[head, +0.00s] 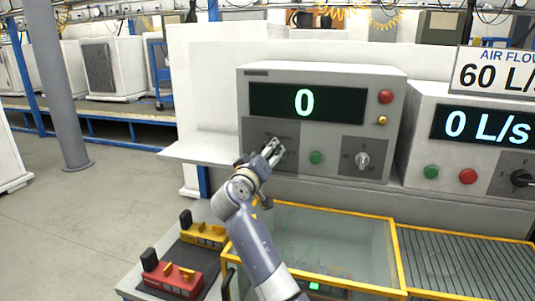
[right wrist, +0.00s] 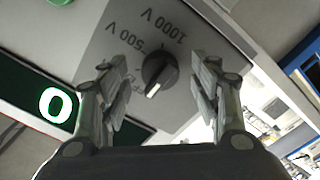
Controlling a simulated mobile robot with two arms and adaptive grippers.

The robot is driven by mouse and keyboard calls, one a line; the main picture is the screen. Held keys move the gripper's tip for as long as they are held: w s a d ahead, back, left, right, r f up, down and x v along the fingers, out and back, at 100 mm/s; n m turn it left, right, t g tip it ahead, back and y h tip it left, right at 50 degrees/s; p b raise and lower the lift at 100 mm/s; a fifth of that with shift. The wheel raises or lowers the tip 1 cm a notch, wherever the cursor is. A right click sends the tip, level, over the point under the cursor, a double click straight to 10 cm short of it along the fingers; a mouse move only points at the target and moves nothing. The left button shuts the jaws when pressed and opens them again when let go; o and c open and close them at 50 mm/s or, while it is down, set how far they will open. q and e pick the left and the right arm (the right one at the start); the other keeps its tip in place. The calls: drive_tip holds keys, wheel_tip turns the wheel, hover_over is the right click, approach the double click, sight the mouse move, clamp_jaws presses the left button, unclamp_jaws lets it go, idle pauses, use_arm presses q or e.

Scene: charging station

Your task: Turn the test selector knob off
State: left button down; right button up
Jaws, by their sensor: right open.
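The test selector knob (right wrist: 158,72) is black with a white pointer mark, on a grey panel marked 500 V, 1000 V and a partly hidden OFF. In the right wrist view its white mark points down and slightly left; which label it matches I cannot tell. My right gripper (right wrist: 163,78) is open, with one finger on each side of the knob and visible gaps to both. In the head view my right gripper (head: 272,151) is in front of the left dark panel of the tester (head: 320,77) and hides the knob. My left gripper is not in view.
The tester's display reads 0. A green button (head: 316,158), a red button (head: 385,97) and another grey knob (head: 362,159) are right of my gripper. A yellow-edged clear box (head: 330,222) stands below. An air flow unit (head: 470,150) is at the right.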

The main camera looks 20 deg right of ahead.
drive_tip(key=v, duration=0.6)
